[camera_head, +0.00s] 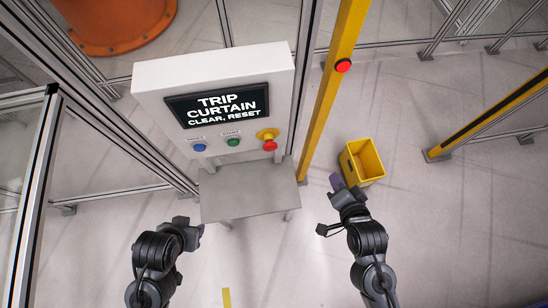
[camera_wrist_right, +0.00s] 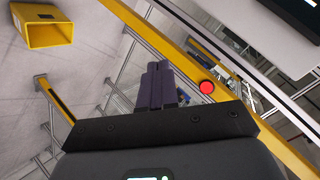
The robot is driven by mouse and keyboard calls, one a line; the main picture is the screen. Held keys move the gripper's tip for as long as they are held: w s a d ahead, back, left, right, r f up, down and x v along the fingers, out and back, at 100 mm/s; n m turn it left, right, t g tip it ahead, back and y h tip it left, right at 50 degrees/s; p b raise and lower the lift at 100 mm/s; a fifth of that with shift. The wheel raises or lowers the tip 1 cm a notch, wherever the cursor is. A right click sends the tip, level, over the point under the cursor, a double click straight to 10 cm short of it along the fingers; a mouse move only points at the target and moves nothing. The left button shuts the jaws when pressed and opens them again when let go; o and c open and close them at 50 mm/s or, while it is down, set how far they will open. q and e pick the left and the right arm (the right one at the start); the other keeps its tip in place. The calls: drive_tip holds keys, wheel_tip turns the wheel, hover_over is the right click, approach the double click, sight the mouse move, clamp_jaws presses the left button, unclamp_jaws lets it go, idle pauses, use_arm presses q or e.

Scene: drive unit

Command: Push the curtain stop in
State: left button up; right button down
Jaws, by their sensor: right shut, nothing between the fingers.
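A round red button (camera_head: 343,66), which looks like the curtain stop, sits on a yellow post (camera_head: 330,95) right of the control panel. In the right wrist view the same red button (camera_wrist_right: 207,87) shows to the right of my fingers. My right gripper (camera_head: 336,181) is well below the button in the head view, apart from it. Its purple fingers (camera_wrist_right: 155,85) are together and empty. My left gripper (camera_head: 190,229) is below the panel's shelf; its fingers are too unclear to tell if they are open. Whether the button is pressed in cannot be told.
The control panel (camera_head: 148,88) reads "TRIP CURTAIN CLEAR, RESET" and has a blue button (camera_head: 199,148), a green button (camera_head: 233,142) and a red knob on yellow (camera_head: 269,143). A grey shelf (camera_head: 245,197) juts below. A yellow bin (camera_head: 363,162) stands close to my right gripper.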

drive_tip(key=a+f+m+t+y+b, duration=0.1)
drive_tip(key=a+f+m+t+b, duration=0.5)
drive_tip(key=a+f+b, duration=0.7)
drive_tip(key=a+m+b, duration=0.1)
drive_tip(key=a+m, duration=0.1)
drive_tip(key=shift+s+a+f, duration=0.2)
drive_tip(key=shift+s+a, duration=0.1)
drive_tip(key=p, duration=0.3)
approach(271, 150)
drive_tip(key=w, duration=0.5)
drive_tip(key=shift+a+f, duration=0.1)
drive_tip(key=shift+a, duration=0.3)
drive_tip(key=shift+w+a+f, duration=0.1)
drive_tip(key=shift+w, duration=0.8)
